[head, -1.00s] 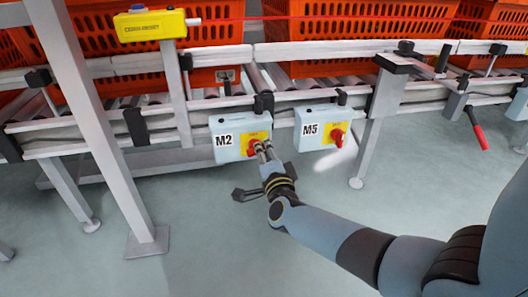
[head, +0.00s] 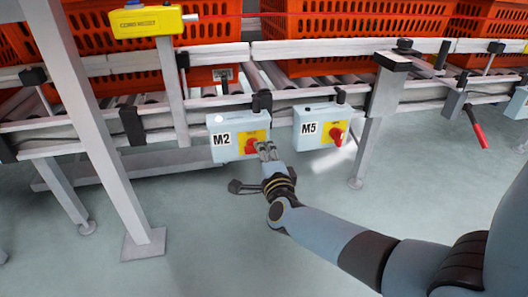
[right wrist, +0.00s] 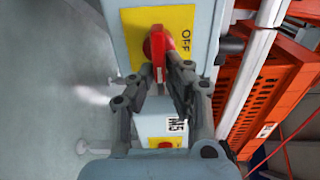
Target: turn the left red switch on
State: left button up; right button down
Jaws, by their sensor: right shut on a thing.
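The left red switch (head: 251,146) sits on the yellow plate of the blue-grey box marked M2 (head: 225,143). In the right wrist view the red switch (right wrist: 158,50) is close up, in front of a yellow plate (right wrist: 178,22) with the word OFF at its side. My right gripper (head: 266,150) is at the switch, its fingers shut on the red handle and partly hiding it in the head view. The right wrist view shows the fingers (right wrist: 164,78) on the handle. My left gripper is not in view.
A second box marked M5 (head: 312,130) with its own red switch (head: 337,136) hangs just to the right. Orange totes (head: 345,35) stand on the roller conveyor behind. A yellow box (head: 148,22) and metal legs (head: 107,170) are at left. The floor in front is open.

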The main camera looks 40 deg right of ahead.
jog(key=shift+s+f, duration=0.1)
jog(key=c, duration=1.4)
grip_release()
jog(key=shift+o, duration=0.2)
jog(key=v, duration=1.2)
